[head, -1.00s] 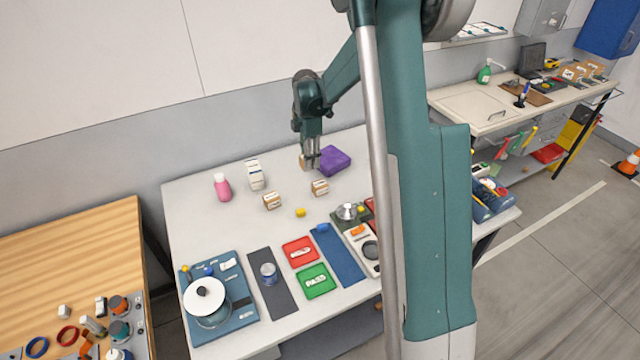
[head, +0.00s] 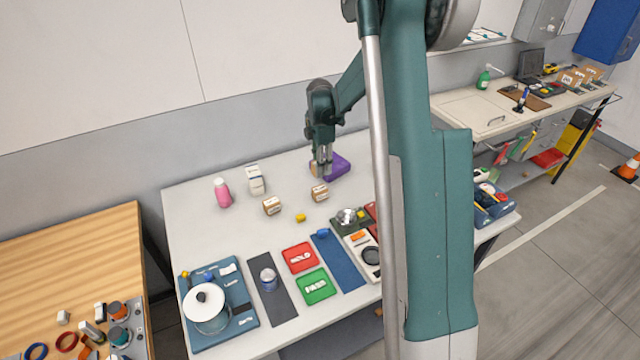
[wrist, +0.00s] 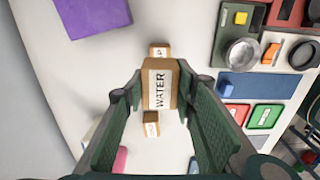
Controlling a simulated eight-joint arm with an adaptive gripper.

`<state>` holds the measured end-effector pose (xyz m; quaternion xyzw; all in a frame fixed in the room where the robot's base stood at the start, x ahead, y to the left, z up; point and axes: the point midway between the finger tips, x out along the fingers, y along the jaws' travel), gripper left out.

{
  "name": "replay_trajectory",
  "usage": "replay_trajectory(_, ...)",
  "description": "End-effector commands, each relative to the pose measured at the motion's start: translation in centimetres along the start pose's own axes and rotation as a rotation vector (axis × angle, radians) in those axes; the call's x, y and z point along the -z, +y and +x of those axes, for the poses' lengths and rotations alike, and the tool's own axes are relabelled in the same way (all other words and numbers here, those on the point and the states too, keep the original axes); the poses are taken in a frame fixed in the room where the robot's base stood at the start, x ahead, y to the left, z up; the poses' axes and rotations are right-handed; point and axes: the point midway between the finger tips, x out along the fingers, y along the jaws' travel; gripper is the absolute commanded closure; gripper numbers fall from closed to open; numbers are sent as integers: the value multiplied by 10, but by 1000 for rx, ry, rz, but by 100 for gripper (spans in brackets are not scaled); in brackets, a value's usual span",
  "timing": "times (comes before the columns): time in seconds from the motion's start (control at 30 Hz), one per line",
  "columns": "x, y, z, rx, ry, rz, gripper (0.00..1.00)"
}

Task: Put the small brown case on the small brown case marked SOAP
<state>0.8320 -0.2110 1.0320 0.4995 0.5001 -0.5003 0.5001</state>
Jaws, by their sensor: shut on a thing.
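My gripper (head: 322,169) is shut on a small brown case with a white label reading WATER (wrist: 160,90). In the head view the held case is mostly hidden by the fingers. A second small brown case (wrist: 160,50), its label ending in P, shows just past the held one in the wrist view; the held case hides part of it. It seems to be the right one of two cases on the table in the head view (head: 320,193). A third small brown case (head: 272,205) stands to its left; its label is unclear in the wrist view (wrist: 151,125).
A purple block (head: 338,166) lies close to my gripper. A pink bottle (head: 223,194) and a white container (head: 256,181) stand at the left. A yellow piece (head: 301,217), a red tray (head: 300,257) and a green tray (head: 314,286) are in front.

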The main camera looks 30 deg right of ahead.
Motion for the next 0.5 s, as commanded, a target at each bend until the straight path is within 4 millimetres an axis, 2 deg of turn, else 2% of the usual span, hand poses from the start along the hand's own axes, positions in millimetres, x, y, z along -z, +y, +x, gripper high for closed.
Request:
replay_trajectory(0.23, 0, 0, 33, 0, 0, 0, 85)
replay_trajectory(0.5, 0, 0, 41, 0, 0, 0, 85)
